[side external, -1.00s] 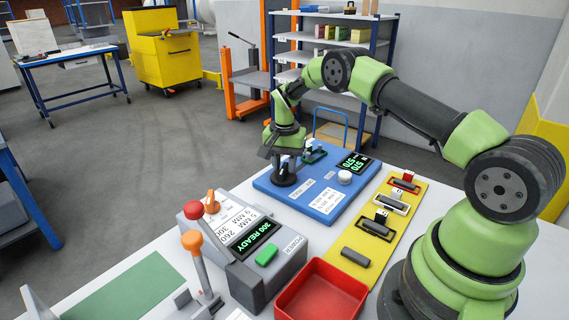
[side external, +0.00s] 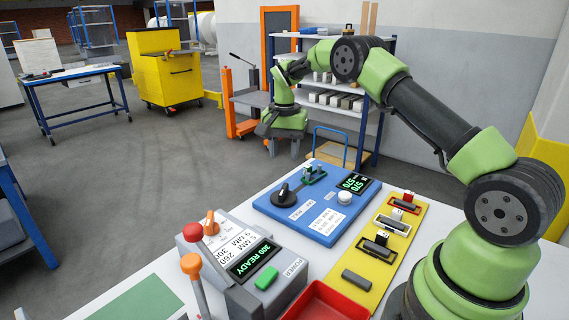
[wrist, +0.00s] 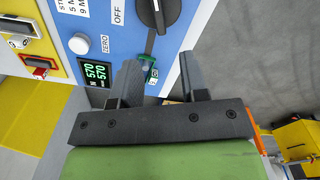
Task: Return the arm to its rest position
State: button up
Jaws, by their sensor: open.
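My green arm reaches over the table in the side external view. My gripper (side external: 283,148) points down with open, empty jaws, above the far left part of the blue panel (side external: 319,225). In the wrist view my two dark jaws (wrist: 161,75) are spread apart with nothing held between them. The black knob (side external: 285,196) and a small green fixture (side external: 315,175) on the panel are below the gripper, apart from it. In the wrist view the green fixture (wrist: 150,68) shows between the jaws, partly hidden by them.
A yellow strip (side external: 385,255) with several small dark pieces lies beside the panel. A grey console (side external: 262,285) with levers and a red tray (side external: 327,303) stand nearer. A blue shelf rack (side external: 376,108) stands behind my arm. The air above the panel is otherwise clear.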

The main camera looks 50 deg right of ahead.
jog(key=shift+r, duration=0.15)
jog(key=s+a+r+n+t, duration=0.2)
jog(key=s+a+r, duration=0.3)
jog(key=r, duration=0.4)
jog(key=s+a+r+n+t, duration=0.25)
jog(key=s+a+r, duration=0.3)
jog(key=r, duration=0.35)
jog(key=s+a+n+t+y, duration=0.1)
jog(key=s+a+n, duration=0.1)
jog(key=s, duration=0.6)
jog(key=s+a+n+t+y, duration=0.1)
jog(key=s+a+n, duration=0.1)
jog(key=s, duration=0.6)
jog(key=shift+a+f+t, duration=0.25)
jog(key=shift+a+t, duration=0.1)
jog(key=shift+a, duration=0.55)
jog(key=shift+n, duration=0.25)
